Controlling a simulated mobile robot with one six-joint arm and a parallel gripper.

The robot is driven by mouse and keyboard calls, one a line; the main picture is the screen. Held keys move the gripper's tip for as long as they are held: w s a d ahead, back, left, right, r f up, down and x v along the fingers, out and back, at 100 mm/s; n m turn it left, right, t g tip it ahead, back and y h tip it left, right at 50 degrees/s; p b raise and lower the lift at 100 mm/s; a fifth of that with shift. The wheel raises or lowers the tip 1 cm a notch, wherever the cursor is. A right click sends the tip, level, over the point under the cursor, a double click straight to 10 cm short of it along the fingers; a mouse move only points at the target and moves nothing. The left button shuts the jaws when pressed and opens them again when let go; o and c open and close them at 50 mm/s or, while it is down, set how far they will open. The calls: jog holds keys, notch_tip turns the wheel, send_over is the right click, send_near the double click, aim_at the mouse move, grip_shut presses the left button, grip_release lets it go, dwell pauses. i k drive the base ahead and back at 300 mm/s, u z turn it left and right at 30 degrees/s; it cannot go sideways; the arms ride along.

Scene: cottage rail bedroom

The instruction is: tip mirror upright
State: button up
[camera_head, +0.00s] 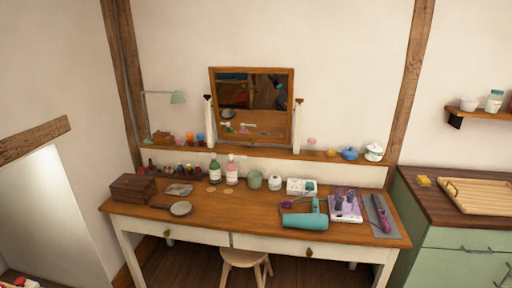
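A mirror (252,104) in a brown wooden frame hangs between two pale posts, the left post (209,124) and the right post (297,126). They stand on the ledge behind the dressing table. The mirror's top reaches well above the posts. Its glass reflects items and a dark area of the room. The frame looks slightly wider at the top than at the bottom, but I cannot tell its exact tilt from this view. My gripper is not in view.
The dressing table (205,203) in front holds a wooden box (133,187), a hand mirror (180,209), bottles (214,168) and a teal hair dryer (305,220). A stool (245,258) stands below. A green cabinet (455,245) is at right.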

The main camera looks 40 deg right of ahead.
aim_at(253, 105)
jog(key=i, duration=0.85)
jog(key=u, duration=0.05)
